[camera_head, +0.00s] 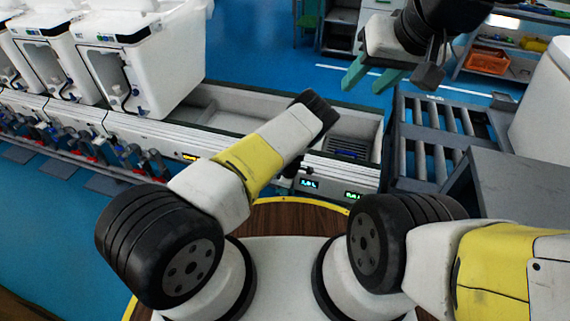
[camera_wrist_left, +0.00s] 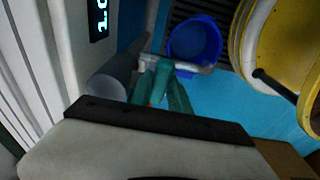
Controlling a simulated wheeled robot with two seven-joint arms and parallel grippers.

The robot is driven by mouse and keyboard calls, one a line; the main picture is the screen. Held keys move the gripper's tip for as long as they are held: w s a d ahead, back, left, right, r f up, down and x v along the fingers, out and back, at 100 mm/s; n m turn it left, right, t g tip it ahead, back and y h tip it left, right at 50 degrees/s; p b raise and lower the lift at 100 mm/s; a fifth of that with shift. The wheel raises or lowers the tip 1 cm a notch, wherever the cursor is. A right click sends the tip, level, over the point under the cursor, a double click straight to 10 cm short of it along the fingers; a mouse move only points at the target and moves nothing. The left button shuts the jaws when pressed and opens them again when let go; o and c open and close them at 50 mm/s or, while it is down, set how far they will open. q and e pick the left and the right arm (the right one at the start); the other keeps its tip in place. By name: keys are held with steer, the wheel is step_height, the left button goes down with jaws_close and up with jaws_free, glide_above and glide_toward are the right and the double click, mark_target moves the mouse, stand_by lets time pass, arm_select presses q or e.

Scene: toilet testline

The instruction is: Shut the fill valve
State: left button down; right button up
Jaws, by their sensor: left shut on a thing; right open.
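In the left wrist view, my left gripper (camera_wrist_left: 162,72) has its green fingers shut on a light grey bar-shaped handle (camera_wrist_left: 203,69), which looks like the fill valve's handle. A grey cylinder (camera_wrist_left: 108,82) lies just left of the fingers; I cannot tell whether it joins the handle. In the head view my left forearm hides the left gripper and the valve. My right gripper (camera_head: 368,80) is open and empty at the upper right, with its green fingers apart, high in front of the roller conveyor.
A lit display (camera_wrist_left: 101,18) is on the white line front. A blue bucket (camera_wrist_left: 194,40) is beyond the handle. White toilet tanks (camera_head: 145,60) stand on the line at left. A roller conveyor (camera_head: 440,135) and grey box (camera_head: 520,190) are at right.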

mark_target(291, 191)
arm_select(q)
steer(key=shift+s+a+t+y, duration=0.15)
steer(key=shift+t+y, duration=0.15)
steer(key=shift+y, duration=0.8)
steer(key=shift+a, duration=0.1)
steer(key=c, duration=1.2)
jaws_free()
steer(key=shift+c, duration=0.2)
steer(key=shift+d, duration=0.2)
steer(key=shift+d+r, duration=0.15)
steer(key=shift+r, duration=0.2)
steer(key=v, duration=0.7)
steer(key=shift+s, duration=0.1)
